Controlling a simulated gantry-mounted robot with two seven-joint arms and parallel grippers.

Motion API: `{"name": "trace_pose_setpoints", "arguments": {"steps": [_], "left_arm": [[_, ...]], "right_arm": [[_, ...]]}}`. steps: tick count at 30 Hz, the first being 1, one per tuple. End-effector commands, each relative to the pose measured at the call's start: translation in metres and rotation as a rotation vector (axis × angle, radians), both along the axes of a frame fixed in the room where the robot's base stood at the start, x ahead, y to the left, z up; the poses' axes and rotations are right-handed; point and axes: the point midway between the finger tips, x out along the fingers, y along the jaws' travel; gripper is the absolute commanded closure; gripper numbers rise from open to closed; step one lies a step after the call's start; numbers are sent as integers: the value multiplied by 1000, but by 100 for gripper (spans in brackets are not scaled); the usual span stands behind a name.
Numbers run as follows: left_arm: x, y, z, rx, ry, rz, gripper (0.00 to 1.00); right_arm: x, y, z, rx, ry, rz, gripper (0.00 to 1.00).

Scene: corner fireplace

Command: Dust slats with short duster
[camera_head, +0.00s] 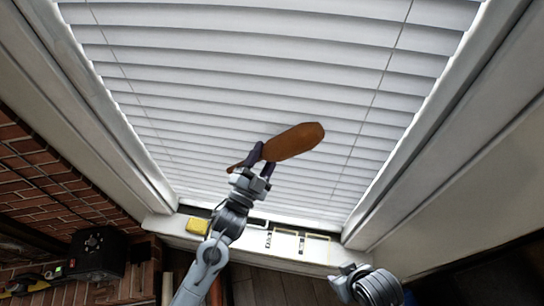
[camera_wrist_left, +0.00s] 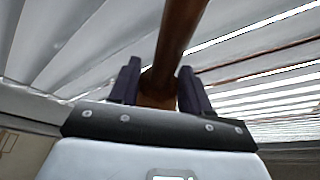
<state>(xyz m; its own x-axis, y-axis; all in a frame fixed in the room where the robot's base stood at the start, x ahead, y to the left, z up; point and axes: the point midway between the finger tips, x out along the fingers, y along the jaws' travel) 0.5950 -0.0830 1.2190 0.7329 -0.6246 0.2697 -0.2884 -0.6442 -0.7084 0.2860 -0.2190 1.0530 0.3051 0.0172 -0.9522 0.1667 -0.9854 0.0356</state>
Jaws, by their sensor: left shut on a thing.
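The short duster (camera_head: 293,142) is a brown, paddle-shaped piece, tilted up to the right in front of the white slats (camera_head: 250,75). My left gripper (camera_head: 260,160) is shut on its handle end. In the left wrist view, the brown handle (camera_wrist_left: 180,35) runs up between the two dark fingers. The slats also show there (camera_wrist_left: 80,50), behind the duster. I cannot tell whether the duster touches the slats. My right gripper (camera_head: 349,277) is low at the right, away from the blind; its finger state is unclear.
A yellow block (camera_head: 197,226) and pale rectangular outlines (camera_head: 300,244) are on the white sill (camera_head: 165,226) below the blind. White frame sides (camera_head: 440,130) bound the blind. A brick wall (camera_head: 50,185) and a black device (camera_head: 97,252) are at the lower left.

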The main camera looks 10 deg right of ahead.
Motion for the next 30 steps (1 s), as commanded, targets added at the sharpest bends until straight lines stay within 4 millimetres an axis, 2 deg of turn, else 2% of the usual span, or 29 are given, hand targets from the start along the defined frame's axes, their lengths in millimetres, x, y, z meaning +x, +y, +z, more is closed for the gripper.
{"name": "trace_pose_setpoints", "arguments": {"steps": [8, 18, 30], "left_arm": [[5, 10, 1, -1, -2, 4, 77], [13, 33, 1, 1, -2, 0, 77], [20, 48, 1, 0, -2, 0, 77]], "right_arm": [[0, 1, 2, 7, 0, -4, 57], [0, 1, 4, 7, 0, -4, 57], [0, -1, 2, -2, 0, 1, 57]]}}
